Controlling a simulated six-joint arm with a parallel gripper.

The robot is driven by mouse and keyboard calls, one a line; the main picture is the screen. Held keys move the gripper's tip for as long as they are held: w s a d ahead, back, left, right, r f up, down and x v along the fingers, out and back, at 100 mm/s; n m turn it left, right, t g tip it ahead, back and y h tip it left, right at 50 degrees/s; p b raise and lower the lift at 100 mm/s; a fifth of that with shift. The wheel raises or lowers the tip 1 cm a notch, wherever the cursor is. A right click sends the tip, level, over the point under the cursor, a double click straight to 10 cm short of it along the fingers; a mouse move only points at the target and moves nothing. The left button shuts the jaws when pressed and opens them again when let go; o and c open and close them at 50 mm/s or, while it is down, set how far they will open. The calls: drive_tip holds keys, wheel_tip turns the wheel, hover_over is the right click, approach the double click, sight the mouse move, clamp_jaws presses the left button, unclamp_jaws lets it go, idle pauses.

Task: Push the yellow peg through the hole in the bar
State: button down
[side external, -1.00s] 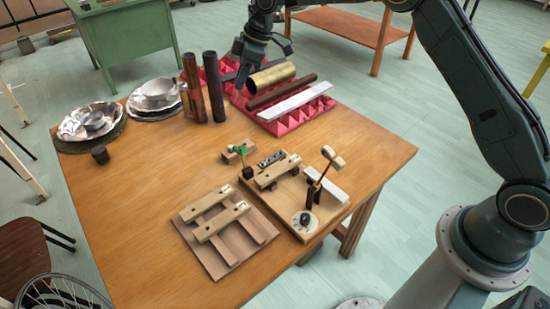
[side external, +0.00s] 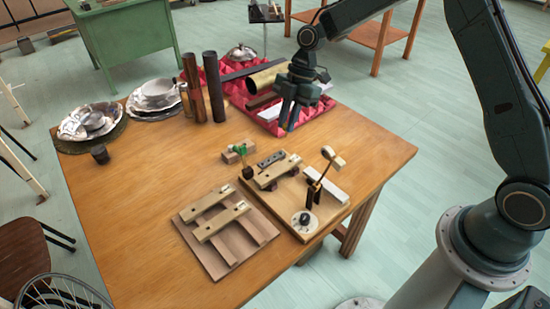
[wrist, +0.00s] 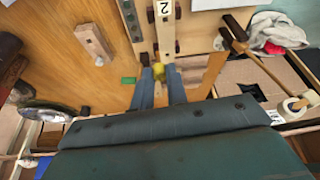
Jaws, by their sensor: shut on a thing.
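My gripper (side external: 290,108) points down above the front of the red foam in the side external view, its fingers close together. In the wrist view the fingertips (wrist: 160,75) are closed on a small yellow peg (wrist: 159,70). The peg is too small or hidden to make out in the side external view. A pale wooden bar (side external: 278,172) lies on the wooden base, in front of my gripper and apart from it. In the wrist view a bar with a "2" label (wrist: 165,28) and dark round spots lies beyond the fingertips; I cannot tell which spot is the hole.
Two more bars (side external: 222,222) lie on a flat board at the front. A mallet (side external: 332,160) stands tilted over the base. A small wooden block (side external: 236,153) lies beside the base. Upright tubes (side external: 214,88) and metal bowls stand at the left.

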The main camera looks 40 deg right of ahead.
drive_tip(key=shift+s+d+f+n, duration=0.1)
drive_tip(key=shift+s+f+n, duration=0.1)
drive_tip(key=shift+s, duration=0.3)
drive_tip(key=shift+s+f+n, duration=0.1)
drive_tip(key=shift+s+n, duration=0.1)
drive_tip(key=shift+s, duration=0.25)
drive_tip(key=shift+f, duration=0.2)
hover_over(288, 163)
drive_tip(key=d, duration=0.2)
drive_tip(key=shift+w+a+f, duration=0.1)
drive_tip(key=shift+a+f, duration=0.05)
drive_tip(key=shift+f, duration=1.2)
drive_tip(key=shift+a+f, duration=0.1)
drive_tip(key=shift+f, duration=1.25)
drive_tip(key=shift+f, duration=1.85)
drive_tip(key=c, duration=1.3)
unclamp_jaws()
drive_tip(key=shift+r, duration=0.15)
drive_tip(key=v, duration=1.3)
drive_tip(key=shift+w+d+r, duration=0.2)
drive_tip(key=shift+r, duration=0.05)
